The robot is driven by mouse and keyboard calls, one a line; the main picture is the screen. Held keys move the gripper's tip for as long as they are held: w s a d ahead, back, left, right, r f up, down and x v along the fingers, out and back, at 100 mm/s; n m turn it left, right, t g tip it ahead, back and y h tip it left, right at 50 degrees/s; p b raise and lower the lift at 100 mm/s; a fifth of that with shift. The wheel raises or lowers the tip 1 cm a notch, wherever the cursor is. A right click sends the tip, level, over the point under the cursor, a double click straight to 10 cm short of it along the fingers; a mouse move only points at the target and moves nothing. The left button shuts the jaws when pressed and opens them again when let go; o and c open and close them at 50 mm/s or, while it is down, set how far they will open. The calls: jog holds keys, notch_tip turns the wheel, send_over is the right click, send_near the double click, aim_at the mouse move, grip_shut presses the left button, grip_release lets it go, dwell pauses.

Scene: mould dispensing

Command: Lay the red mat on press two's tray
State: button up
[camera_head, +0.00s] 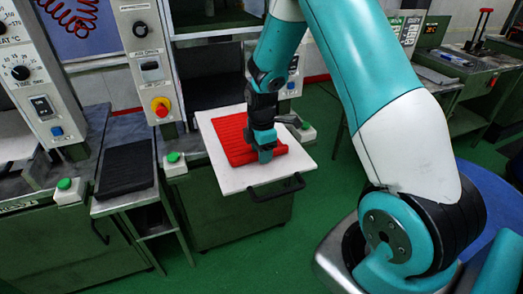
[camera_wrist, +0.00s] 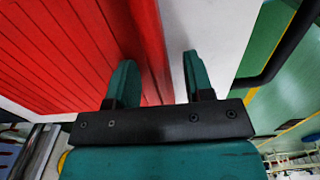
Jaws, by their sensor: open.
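The red ribbed mat (camera_head: 236,139) lies on a white square tray (camera_head: 222,182) with a black handle, pulled out from a green press. In the wrist view the mat (camera_wrist: 60,50) fills the upper left, with the white tray surface (camera_wrist: 215,40) to its right. My gripper (camera_head: 266,152) is at the mat's right front edge in the head view. In the wrist view its two teal fingers (camera_wrist: 158,75) stand apart, one over the mat's edge and one over the white tray. Whether the fingertips touch the mat cannot be told.
The tray's black handle (camera_head: 277,188) sticks out at its front. A black ribbed mat (camera_head: 125,172) lies on a small stand to the left. Control panels with knobs and green buttons (camera_head: 174,157) flank the presses. Green floor (camera_head: 320,225) is open in front.

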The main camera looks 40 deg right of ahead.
notch_tip(320, 180, up, 17)
jog(key=b, duration=0.1)
jog(key=s+a+r+m+y, duration=0.2)
jog(key=s+a+m, duration=0.2)
jog(key=s+a, duration=0.7)
jog(key=s+a+r+m+y, duration=0.2)
jog(key=s+a+m, duration=0.1)
jog(key=s+a, duration=0.9)
jog(key=shift+s+m, duration=0.35)
jog(key=shift+m, duration=0.05)
jog(key=shift+r, duration=0.1)
